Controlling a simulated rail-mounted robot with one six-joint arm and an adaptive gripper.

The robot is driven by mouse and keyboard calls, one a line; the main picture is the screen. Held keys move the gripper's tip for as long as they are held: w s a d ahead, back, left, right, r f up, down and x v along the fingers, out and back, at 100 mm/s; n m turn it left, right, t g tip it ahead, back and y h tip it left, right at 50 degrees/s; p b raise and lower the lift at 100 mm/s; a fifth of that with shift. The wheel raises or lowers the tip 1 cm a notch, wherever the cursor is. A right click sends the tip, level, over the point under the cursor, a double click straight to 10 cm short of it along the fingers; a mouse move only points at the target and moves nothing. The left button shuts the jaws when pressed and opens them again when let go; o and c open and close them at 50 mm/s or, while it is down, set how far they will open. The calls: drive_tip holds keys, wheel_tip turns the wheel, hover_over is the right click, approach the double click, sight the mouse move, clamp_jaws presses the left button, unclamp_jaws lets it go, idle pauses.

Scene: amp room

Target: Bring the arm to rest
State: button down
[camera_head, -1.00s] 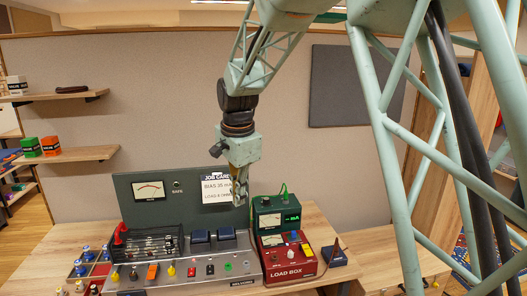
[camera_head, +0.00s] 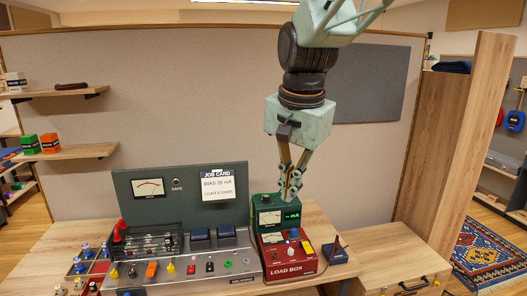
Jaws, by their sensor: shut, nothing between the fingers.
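My gripper (camera_head: 289,188) hangs from my pale green arm, fingers pointing down and shut with nothing between them. In the picture it overlaps the green meter box (camera_head: 268,205) and sits above the red load box (camera_head: 285,268). I cannot tell whether it touches the meter box. The amp (camera_head: 190,285) with its grey panel of switches and knobs stands to the left on the wooden table (camera_head: 40,262).
A job card (camera_head: 217,184) is on the amp's dark green back panel (camera_head: 125,186). A small dark blue box (camera_head: 335,254) stands right of the load box. A wooden case (camera_head: 400,262) lies at the right. Shelves (camera_head: 65,153) are on the left wall.

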drive_tip(key=s+d+r+n+b, duration=0.1)
drive_tip(key=s+d+n, duration=0.1)
drive_tip(key=s+d, duration=0.45)
drive_tip(key=s+d+r+n, duration=0.1)
drive_tip(key=s+d, duration=0.2)
drive_tip(key=s, duration=0.7)
drive_tip(key=s+d+f+n+b, duration=0.1)
drive_tip(key=s+d+f+n, duration=0.1)
drive_tip(key=s, duration=0.6)
drive_tip(key=s+d+f+n+t, duration=0.1)
drive_tip(key=s+d+f+n, duration=0.1)
drive_tip(key=s, duration=0.7)
drive_tip(key=shift+s+d+f+b, duration=0.25)
drive_tip(key=shift+d+f+b, duration=0.15)
drive_tip(key=shift+d, duration=0.2)
